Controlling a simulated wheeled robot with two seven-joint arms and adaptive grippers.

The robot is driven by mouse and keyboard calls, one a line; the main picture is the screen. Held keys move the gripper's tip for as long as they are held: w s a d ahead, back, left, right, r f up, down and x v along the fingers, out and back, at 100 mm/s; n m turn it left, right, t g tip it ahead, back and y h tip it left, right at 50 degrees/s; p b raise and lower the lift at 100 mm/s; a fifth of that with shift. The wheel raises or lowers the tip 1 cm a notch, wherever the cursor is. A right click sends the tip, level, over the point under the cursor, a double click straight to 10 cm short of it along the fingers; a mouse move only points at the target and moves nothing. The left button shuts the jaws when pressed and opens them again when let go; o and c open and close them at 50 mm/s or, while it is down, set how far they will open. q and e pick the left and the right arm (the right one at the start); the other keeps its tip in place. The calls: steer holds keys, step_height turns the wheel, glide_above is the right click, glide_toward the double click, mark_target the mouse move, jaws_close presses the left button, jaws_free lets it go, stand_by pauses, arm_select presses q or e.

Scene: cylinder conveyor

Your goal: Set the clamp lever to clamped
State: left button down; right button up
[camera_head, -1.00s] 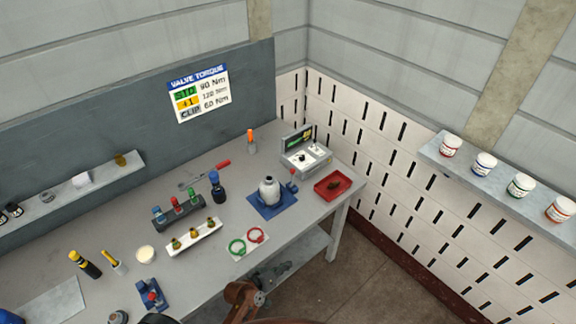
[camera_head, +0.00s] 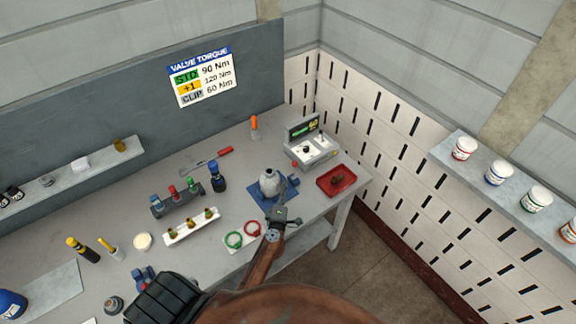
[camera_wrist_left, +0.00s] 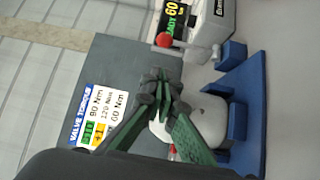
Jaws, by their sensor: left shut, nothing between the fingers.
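The clamp fixture has a blue base plate (camera_head: 256,198), with a grey-white rounded body (camera_head: 268,181) standing on it. In the left wrist view the blue plate (camera_wrist_left: 253,115) is at the right, and the pale body (camera_wrist_left: 205,113) is partly behind my fingers. The clamp lever's red ball knob (camera_wrist_left: 164,40) and thin rod show above my fingertips, beside a blue block (camera_wrist_left: 233,52). My left gripper (camera_head: 281,212) is shut and empty, at the front of the fixture. Its tips (camera_wrist_left: 158,88) appear apart from the knob. My right gripper is not in view.
A grey device with a display (camera_head: 312,150) stands behind the fixture. A red tray (camera_head: 337,181) is to its right. Green and red rings (camera_head: 234,239) and a white rack (camera_head: 190,227) lie to the left. The bench's front edge is close to my left arm.

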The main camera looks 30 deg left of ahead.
arm_select(q)
steer(key=x, duration=1)
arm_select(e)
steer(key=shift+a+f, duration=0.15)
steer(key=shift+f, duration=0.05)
arm_select(q)
steer(key=shift+w+d+b, duration=0.15)
steer(key=shift+b, duration=0.15)
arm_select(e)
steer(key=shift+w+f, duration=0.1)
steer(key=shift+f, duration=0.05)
